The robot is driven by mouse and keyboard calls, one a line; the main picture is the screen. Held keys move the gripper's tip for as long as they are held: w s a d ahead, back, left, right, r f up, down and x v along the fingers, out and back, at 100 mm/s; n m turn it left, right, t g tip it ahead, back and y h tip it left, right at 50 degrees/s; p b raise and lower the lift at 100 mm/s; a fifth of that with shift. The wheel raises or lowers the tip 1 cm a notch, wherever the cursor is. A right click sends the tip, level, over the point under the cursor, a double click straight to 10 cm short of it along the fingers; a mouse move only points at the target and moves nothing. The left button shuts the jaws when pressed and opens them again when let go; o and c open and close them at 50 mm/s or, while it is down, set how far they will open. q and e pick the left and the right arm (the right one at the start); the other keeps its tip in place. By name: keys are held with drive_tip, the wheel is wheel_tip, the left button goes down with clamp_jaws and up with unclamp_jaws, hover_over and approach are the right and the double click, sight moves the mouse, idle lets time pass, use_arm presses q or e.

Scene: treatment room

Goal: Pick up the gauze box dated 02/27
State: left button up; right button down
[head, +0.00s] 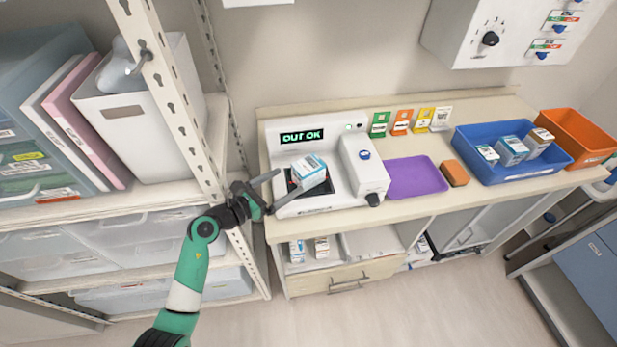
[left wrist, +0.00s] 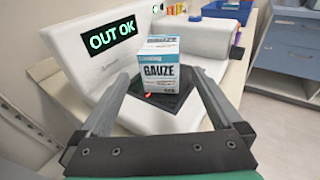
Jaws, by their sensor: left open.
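A white and blue box (head: 308,172) stands on the dark pad of a white device in the head view. In the left wrist view the box (left wrist: 161,70) reads "GAUZE"; I cannot read a date on it. The device's screen (head: 302,136) shows "OUT OK". My left gripper (head: 275,191) is open, at the left of the box. In the left wrist view its fingers (left wrist: 160,98) point toward the box, which stands beyond and between them, apart from both. Several similar boxes (head: 512,150) sit in a blue bin (head: 560,158). My right gripper is not in view.
A purple tray (head: 415,178) and an orange-brown block (head: 455,173) lie right of the device. An orange bin (head: 590,150) stands at the far right. A shelf post (head: 180,90) rises close to my left arm. More boxes (head: 297,250) are on the shelf below the counter.

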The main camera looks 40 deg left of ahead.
sight(302, 168)
use_arm(q)
drive_tip(key=shift+w+d+f+b, duration=0.15)
drive_tip(key=shift+w+b, duration=0.15)
drive_tip(key=shift+w, duration=0.75)
drive_tip(key=w+b, duration=0.1)
drive_tip(key=w+f, duration=0.1)
drive_tip(key=w, duration=0.1)
drive_tip(key=w+b, duration=0.1)
drive_tip(key=shift+w+d+f+b, duration=0.15)
drive_tip(key=shift+w+d+b, duration=0.1)
drive_tip(key=shift+b, duration=0.1)
drive_tip(key=shift+w, duration=0.15)
drive_tip(key=c, duration=1.5)
drive_tip(key=shift+r+p, duration=0.45)
drive_tip(key=shift+r, duration=0.1)
wheel_tip(302, 168, up, 3)
drive_tip(key=shift+f+p, duration=0.1)
drive_tip(key=shift+p, duration=0.95)
drive_tip(key=s+d+r+p, duration=0.5)
drive_tip(key=d+r+p, duration=0.1)
drive_tip(key=d, duration=0.1)
drive_tip(key=s+d+r+p, duration=0.3)
drive_tip(key=d, duration=0.1)
drive_tip(key=shift+s+r, duration=0.15)
drive_tip(key=shift+s, duration=0.2)
